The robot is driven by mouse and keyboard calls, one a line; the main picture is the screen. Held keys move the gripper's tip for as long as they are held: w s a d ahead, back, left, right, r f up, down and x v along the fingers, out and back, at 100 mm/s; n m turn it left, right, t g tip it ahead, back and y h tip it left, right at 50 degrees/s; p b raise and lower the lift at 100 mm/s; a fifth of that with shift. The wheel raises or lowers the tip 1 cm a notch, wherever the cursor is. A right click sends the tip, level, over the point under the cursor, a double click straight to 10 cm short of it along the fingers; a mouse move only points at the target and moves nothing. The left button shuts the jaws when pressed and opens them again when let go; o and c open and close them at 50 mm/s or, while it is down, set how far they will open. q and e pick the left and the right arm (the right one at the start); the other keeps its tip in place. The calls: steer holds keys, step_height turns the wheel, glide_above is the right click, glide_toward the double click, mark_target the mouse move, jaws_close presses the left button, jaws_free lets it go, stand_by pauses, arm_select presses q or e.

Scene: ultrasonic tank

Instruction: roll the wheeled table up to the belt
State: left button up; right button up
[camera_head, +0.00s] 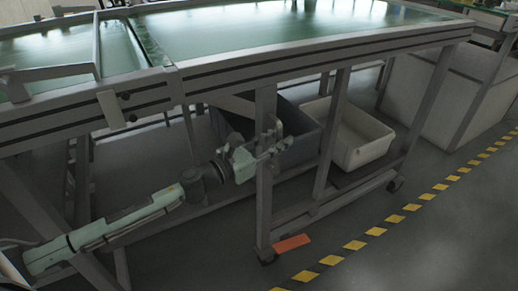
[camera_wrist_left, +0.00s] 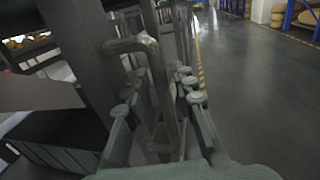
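The wheeled table (camera_head: 330,47) has a green top and a grey frame on casters. Its left end stands close beside the green belt section (camera_head: 50,50) at the left; I cannot tell whether they touch. My left gripper (camera_head: 277,143) is at the table's front leg (camera_head: 265,200), below the top. In the left wrist view, the fingers of my left gripper (camera_wrist_left: 160,95) stand apart on both sides of a bent grey handle bar (camera_wrist_left: 152,60). A gap seems to show between bar and fingers. My right gripper is not in view.
A dark grey bin (camera_head: 300,128) and a white bin (camera_head: 362,150) sit on the lower shelf. An orange piece (camera_head: 291,243) lies by the front caster. Yellow-black floor tape (camera_head: 375,231) runs along the table's front. The floor beyond it is clear.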

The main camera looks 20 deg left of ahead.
arm_select(q)
steer(key=v, duration=0.7)
steer(key=shift+s, duration=0.2)
steer(key=shift+a, duration=0.15)
steer(key=s+a+f+n+g+y, duration=0.2)
steer(key=a+f+n+y, duration=0.5)
steer(key=n, duration=0.6)
steer(key=s+a+f+n+g+y, duration=0.2)
steer(key=s+a+f+n+y, duration=0.15)
steer(key=f+n, duration=0.7)
steer(key=s+d+f+n+g, duration=0.3)
steer(key=s+f+n+g, duration=0.1)
steer(key=s+f+n, duration=0.3)
steer(key=s+d+f+n+g+h, duration=0.1)
steer(key=s+d+f+n+g, duration=0.3)
steer(key=s+f+n, duration=0.3)
steer(key=shift+s+d+f+n+g, duration=0.35)
steer(key=shift+s+n+g, duration=0.25)
steer(key=shift+s+n, duration=0.45)
